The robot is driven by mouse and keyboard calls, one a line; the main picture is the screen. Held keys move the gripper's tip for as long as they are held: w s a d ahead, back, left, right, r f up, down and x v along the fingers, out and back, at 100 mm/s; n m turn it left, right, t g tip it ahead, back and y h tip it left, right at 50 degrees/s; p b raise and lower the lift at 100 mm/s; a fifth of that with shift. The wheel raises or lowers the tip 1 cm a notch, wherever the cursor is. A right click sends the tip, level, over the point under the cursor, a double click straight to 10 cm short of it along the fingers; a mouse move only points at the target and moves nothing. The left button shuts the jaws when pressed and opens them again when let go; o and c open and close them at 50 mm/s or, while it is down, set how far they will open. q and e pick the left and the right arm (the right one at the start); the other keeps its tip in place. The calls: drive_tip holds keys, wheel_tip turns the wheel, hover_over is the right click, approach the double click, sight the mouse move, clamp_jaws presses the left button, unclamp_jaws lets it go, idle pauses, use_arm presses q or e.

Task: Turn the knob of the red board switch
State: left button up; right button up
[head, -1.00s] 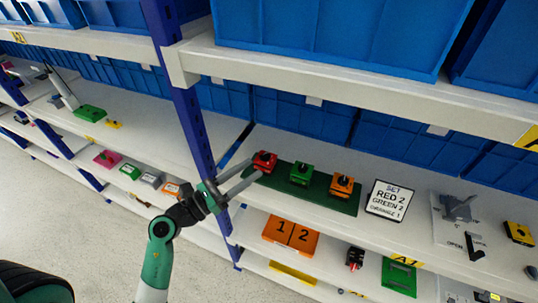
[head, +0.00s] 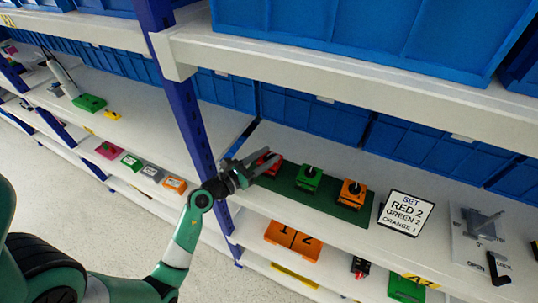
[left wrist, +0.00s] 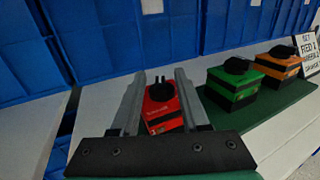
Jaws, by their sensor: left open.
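The red switch (head: 268,164) with its black knob sits at the left end of a dark green board (head: 337,207) on the shelf. In the left wrist view the red switch (left wrist: 161,104) and its knob show between my two fingers, beyond the gripper's base. My left gripper (head: 262,164) is open around the line of the red switch and partly hides it in the head view. I cannot tell whether the fingers touch it. The green switch (head: 308,180) and the orange switch (head: 351,193) stand to its right. My right gripper is not in view.
A sign (head: 405,213) reading SET, RED 2, GREEN 2, ORANGE 1 stands right of the board. A blue upright post (head: 190,115) is close left of my gripper. A white shelf beam (head: 350,75) and blue bins (head: 360,35) are above.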

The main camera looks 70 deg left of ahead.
use_arm(q)
drive_tip(key=shift+w+a, duration=0.1)
drive_tip(key=shift+w, duration=0.4)
clamp_jaws()
drive_tip(key=shift+s+a+f+m+h+b, duration=0.15)
drive_tip(key=shift+f+m+h+b, duration=0.1)
drive_tip(key=shift+m+h+b, duration=0.4)
drive_tip(key=m+h+b, duration=0.1)
drive_tip(key=h, duration=0.2)
drive_tip(key=shift+r+m+t, duration=0.15)
drive_tip(key=shift+m+t, duration=0.1)
drive_tip(key=shift+t, duration=0.15)
